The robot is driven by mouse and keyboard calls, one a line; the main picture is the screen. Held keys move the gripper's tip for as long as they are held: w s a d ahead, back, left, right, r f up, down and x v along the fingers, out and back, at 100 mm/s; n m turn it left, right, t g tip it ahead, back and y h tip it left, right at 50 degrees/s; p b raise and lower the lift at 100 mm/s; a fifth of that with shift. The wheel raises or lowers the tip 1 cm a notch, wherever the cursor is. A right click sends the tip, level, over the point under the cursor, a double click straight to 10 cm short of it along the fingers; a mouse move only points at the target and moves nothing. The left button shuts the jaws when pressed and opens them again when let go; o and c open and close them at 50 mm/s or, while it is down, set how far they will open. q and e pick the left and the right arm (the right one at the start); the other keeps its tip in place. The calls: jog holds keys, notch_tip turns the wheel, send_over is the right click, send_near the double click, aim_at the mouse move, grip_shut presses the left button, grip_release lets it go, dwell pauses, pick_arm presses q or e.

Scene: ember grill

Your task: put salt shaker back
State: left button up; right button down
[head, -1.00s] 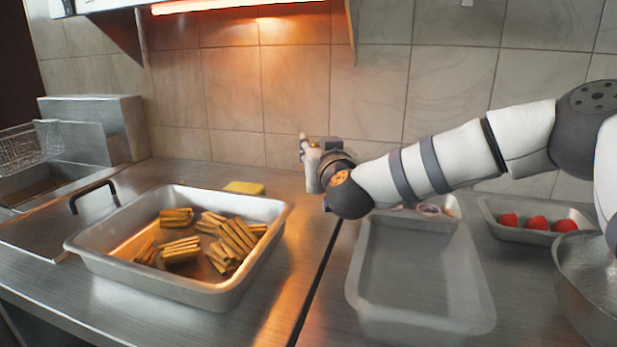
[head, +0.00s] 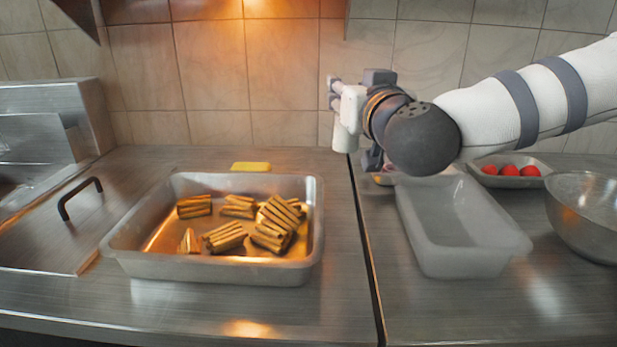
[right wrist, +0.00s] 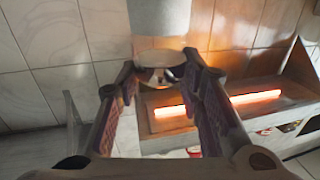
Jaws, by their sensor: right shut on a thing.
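A pale cylindrical shaker (head: 346,135) hangs in my right gripper (head: 337,97), in front of the tiled wall near the seam between the counters. In the right wrist view, its smooth grey-white body (right wrist: 160,18) shows at the top, with a shiny metal end between the fingertips of my right gripper (right wrist: 160,77). The gripper is shut on it. In the head view the fingers are small and partly hidden by the wrist. My left gripper is not in view.
A metal tray (head: 200,268) with browned stick bundles stands on the left counter, with a yellow block (head: 251,166) behind it. On the right are an empty translucent tray (head: 465,262), a tray of red items (head: 510,181) and a metal bowl (head: 582,232). The front counter is clear.

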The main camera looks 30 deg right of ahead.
jog(key=shift+w+f, duration=0.1)
jog(key=shift+w, duration=0.2)
jog(key=w+d+f+b, duration=0.2)
jog(key=w+d+f, duration=0.1)
jog(key=w+f, duration=0.9)
jog(key=shift+w+d+f, duration=0.3)
jog(key=shift+w+f, duration=0.1)
jog(key=shift+f, duration=0.15)
jog(key=c, duration=1.1)
grip_release()
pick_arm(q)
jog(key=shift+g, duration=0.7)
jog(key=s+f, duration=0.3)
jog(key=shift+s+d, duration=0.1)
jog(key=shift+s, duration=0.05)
